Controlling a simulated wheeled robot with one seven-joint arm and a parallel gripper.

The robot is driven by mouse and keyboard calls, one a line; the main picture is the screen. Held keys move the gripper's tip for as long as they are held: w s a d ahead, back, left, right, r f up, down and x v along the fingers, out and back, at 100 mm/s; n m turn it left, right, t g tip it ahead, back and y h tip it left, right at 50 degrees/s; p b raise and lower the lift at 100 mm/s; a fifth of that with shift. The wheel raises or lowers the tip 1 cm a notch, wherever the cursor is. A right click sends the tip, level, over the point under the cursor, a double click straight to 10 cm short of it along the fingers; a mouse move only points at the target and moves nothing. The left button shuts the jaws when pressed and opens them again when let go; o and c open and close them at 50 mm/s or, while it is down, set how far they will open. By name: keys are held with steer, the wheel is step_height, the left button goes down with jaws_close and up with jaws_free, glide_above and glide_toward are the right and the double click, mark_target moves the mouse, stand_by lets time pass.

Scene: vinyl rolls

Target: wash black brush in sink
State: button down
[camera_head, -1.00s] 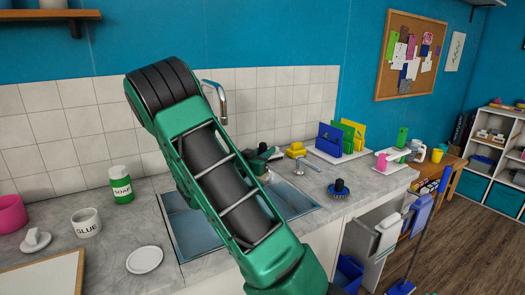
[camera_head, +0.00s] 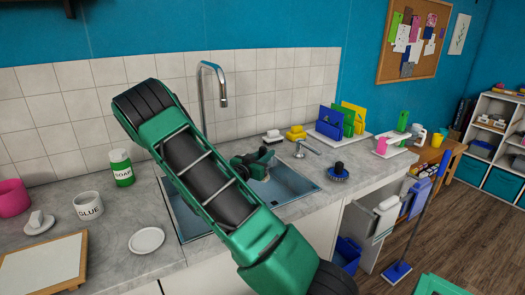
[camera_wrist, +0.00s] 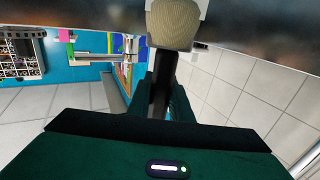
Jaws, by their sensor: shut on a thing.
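My gripper (camera_head: 262,160) is over the right part of the sink (camera_head: 290,188), at the far end of my green arm. In the wrist view, my gripper (camera_wrist: 165,95) is shut on a dark upright bar, which looks like the handle of the black brush (camera_wrist: 161,84). In the head view the held thing is mostly hidden. The sink is set in the grey counter, partly covered by my arm. The chrome tap (camera_head: 212,80) arches up behind it, left of my gripper.
A dark brush with blue bristles (camera_head: 338,172) stands right of the sink. Yellow sponges (camera_head: 296,132), a small white-based thing (camera_head: 272,136) and a chrome dispenser (camera_head: 306,148) are behind it. Left are the soap bottle (camera_head: 122,168), glue cup (camera_head: 89,206) and white plate (camera_head: 147,241).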

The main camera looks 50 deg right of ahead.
step_height(320, 180, down, 8)
steer(key=shift+r, duration=0.15)
stand_by(0.6)
stand_by(0.4)
step_height(320, 180, down, 2)
steer(key=shift+f, duration=0.1)
stand_by(0.3)
stand_by(1.1)
step_height(320, 180, up, 19)
stand_by(2.5)
steer(key=shift+f, duration=0.1)
